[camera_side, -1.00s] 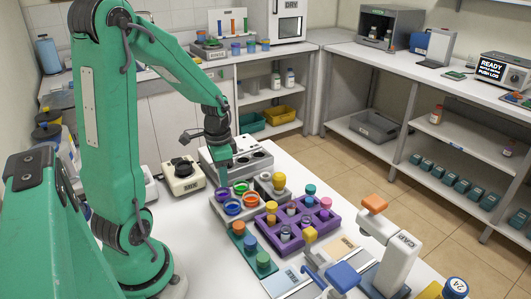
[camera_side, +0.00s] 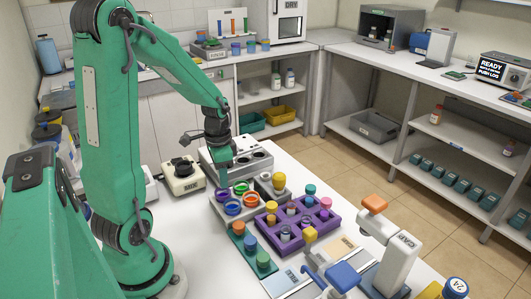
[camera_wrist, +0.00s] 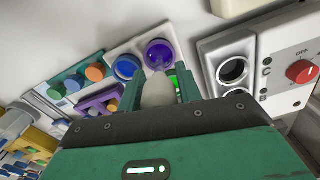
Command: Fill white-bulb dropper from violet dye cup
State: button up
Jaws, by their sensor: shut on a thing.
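My gripper (camera_wrist: 158,92) is shut on the white-bulb dropper, whose pale bulb (camera_wrist: 157,88) shows between the fingers in the wrist view. The dropper's tip is hidden from me. The violet dye cup (camera_wrist: 159,53) lies just beyond the fingertips in the wrist view. In the side view my gripper (camera_side: 222,174) is low, right by the violet cup (camera_side: 222,194) in the grey cup rack (camera_side: 218,212). I cannot tell whether the tip is inside the cup.
Green (camera_side: 241,187), blue (camera_side: 233,208) and orange (camera_side: 251,200) cups share the rack. A purple tray (camera_side: 272,234) of vials stands in front to the right. A grey block with round wells (camera_side: 232,154) is behind. A green vial rack (camera_side: 240,240) is nearer the front.

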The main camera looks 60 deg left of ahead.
jog(key=shift+f, duration=1.7)
dwell(0.8)
dwell(0.7)
jog(key=o, duration=0.5)
dwell(0.6)
jog(key=shift+r, duration=0.2)
jog(key=shift+r, duration=2.6)
